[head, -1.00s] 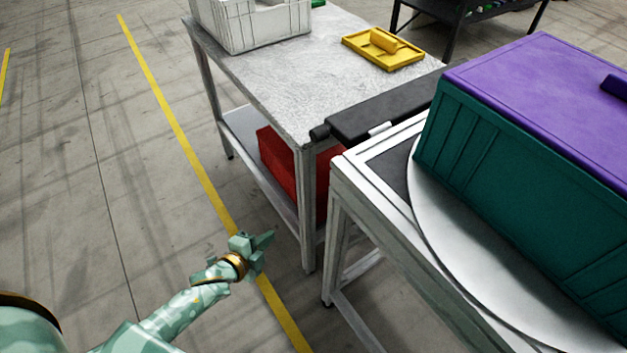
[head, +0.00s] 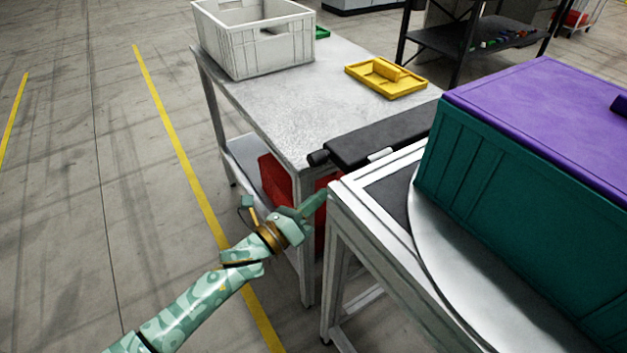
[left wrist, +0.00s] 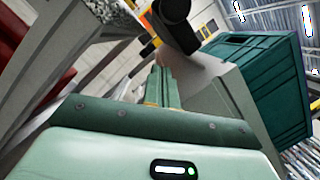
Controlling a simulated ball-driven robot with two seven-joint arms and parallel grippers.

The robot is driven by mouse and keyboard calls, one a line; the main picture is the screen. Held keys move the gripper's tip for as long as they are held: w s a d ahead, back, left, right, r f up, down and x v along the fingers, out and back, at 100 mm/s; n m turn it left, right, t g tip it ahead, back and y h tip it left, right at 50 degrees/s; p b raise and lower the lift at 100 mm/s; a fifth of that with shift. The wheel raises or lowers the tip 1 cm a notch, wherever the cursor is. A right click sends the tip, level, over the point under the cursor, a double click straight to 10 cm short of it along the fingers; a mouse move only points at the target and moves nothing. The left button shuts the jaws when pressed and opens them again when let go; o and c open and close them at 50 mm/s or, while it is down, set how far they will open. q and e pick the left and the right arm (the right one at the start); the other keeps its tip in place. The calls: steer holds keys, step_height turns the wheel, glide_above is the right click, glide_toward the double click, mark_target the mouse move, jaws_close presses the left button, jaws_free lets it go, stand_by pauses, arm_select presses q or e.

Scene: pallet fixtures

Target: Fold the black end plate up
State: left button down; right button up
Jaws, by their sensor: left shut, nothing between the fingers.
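The black end plate (head: 385,135) lies folded out about flat at the far edge of the framed stand, beside the grey worktable, with a dark rounded knob or bar end (head: 318,158) at its near left end. A dark rounded end, probably of the same plate, shows at the top of the left wrist view (left wrist: 175,22). My left gripper (head: 318,197) is shut and empty, just below and in front of that end, close to the stand's corner. Its closed fingers show in the left wrist view (left wrist: 160,82). My right gripper is not in view.
A teal crate (head: 500,180) with a purple lid (head: 545,110) stands on a round plate (head: 432,240) on the framed stand (head: 338,205). The grey worktable (head: 270,100) holds a white crate (head: 262,50) and a yellow tray (head: 405,90). A red bin (head: 272,180) sits below. Floor at left is clear.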

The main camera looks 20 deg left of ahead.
arm_select(q)
steer(key=shift+w+a+r, duration=0.4)
steer(key=shift+w+r, duration=0.15)
steer(key=shift+r, duration=0.25)
steer(key=shift+w+a+r, duration=0.4)
steer(key=shift+w+r, duration=0.15)
steer(key=shift+r, duration=0.25)
steer(key=shift+w+a+r+m, duration=0.15)
steer(key=shift+r+m, duration=0.1)
steer(key=shift+m, duration=0.55)
